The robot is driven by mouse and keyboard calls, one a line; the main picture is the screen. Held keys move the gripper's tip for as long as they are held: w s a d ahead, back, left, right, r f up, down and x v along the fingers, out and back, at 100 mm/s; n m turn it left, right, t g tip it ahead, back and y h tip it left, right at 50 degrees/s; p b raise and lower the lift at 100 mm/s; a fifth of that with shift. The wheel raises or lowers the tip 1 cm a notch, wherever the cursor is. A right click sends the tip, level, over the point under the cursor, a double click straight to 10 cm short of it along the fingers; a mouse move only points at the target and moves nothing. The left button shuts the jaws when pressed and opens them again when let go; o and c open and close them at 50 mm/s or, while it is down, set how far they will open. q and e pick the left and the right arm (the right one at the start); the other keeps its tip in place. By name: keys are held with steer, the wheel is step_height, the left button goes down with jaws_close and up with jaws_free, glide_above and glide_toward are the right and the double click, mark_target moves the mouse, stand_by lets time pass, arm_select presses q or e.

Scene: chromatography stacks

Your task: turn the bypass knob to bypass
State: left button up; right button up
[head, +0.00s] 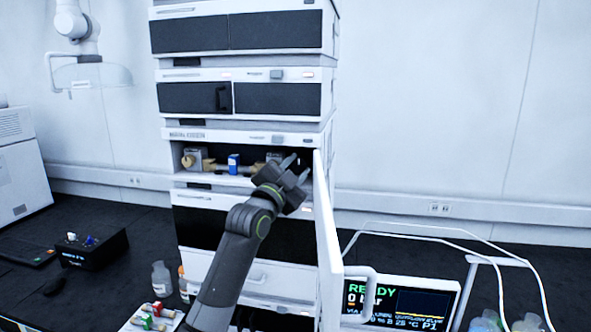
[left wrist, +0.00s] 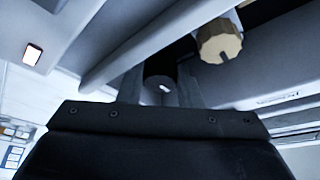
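The open compartment (head: 215,170) in the middle of the instrument stack holds a tan knob at its left (head: 187,161), a blue block (head: 234,163) and grey fittings. My left gripper (head: 298,170) is at the compartment's right end, beside the open door, with its fingers apart. In the left wrist view, a dark round knob with a white mark (left wrist: 160,88) shows between the two fingers; I cannot tell whether they touch it. A tan knob with a dark slot (left wrist: 220,45) shows above right there. My right gripper is not in view.
The white door (head: 326,240) stands swung open just right of my left gripper. Bottles (head: 162,278) and a tray of coloured caps (head: 152,316) are at lower left. A display reading READY (head: 400,302) and tubing stand at the right.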

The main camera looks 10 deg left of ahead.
arm_select(q)
steer(key=shift+a+f+m+g+h+b, duration=0.1)
steer(key=shift+m+g+h+b, duration=0.45)
steer(key=shift+m+b, duration=1.15)
steer(key=shift+m+g+b, duration=0.45)
steer(key=shift+m+g, duration=0.1)
steer(key=shift+m, duration=0.55)
steer(key=shift+r+m+g, duration=0.3)
steer(key=shift+m, duration=0.6)
steer(key=m+g, duration=0.1)
steer(key=m, duration=0.1)
steer(key=shift+r+m, duration=0.15)
steer(key=shift+m, duration=0.15)
steer(key=shift+r+m+g+y, duration=0.15)
steer(key=shift+m+g+y, duration=0.3)
steer(key=shift+m, duration=0.75)
steer(key=m+g+y+p, duration=0.1)
steer(key=m, duration=0.2)
steer(key=shift+r, duration=0.15)
steer(key=shift+m+g+y+p, duration=0.3)
steer(key=shift+m+p, duration=0.2)
steer(key=shift+m, duration=0.3)
